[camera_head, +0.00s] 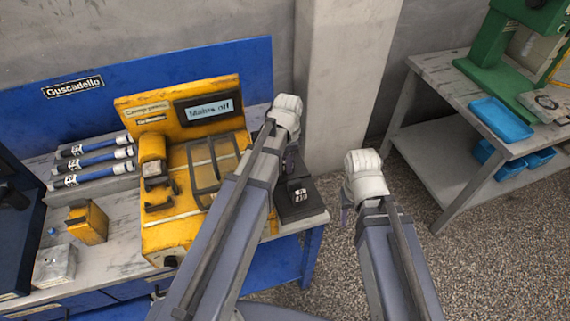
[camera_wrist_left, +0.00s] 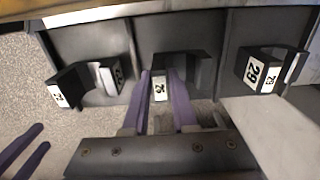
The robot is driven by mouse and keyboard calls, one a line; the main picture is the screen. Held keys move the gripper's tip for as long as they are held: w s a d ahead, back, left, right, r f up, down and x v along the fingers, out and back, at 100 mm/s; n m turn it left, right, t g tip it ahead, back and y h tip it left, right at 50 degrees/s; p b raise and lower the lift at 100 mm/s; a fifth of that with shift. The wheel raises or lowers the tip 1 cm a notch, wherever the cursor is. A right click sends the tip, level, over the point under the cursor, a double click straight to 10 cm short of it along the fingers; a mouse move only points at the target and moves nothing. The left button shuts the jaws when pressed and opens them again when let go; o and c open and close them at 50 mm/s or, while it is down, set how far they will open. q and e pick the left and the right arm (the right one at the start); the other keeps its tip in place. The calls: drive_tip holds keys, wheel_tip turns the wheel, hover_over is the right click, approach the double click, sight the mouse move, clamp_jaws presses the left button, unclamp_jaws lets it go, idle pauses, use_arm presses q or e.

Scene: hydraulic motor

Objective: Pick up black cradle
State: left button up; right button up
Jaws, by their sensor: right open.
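Several black cradles with white number labels stand in a row on a dark tray in the left wrist view. My left gripper (camera_wrist_left: 160,85) has its two purple fingers on either side of the middle cradle (camera_wrist_left: 188,66), around its narrow labelled front. I cannot tell whether the fingers press on it. Another cradle (camera_wrist_left: 70,88) is to the left and one (camera_wrist_left: 262,68) to the right. In the head view a black cradle (camera_head: 298,192) sits at the table's right end, and my left wrist partly hides the tray. My right gripper (camera_head: 345,212) is open and empty, right of the table.
A yellow machine (camera_head: 170,235) with a "Mains off" display (camera_head: 209,109) stands left of my left arm. A green machine (camera_head: 510,60) and blue trays (camera_head: 500,120) are on the right table. Floor between the tables is clear.

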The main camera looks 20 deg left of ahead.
use_arm(q)
clamp_jaws()
idle(0.9)
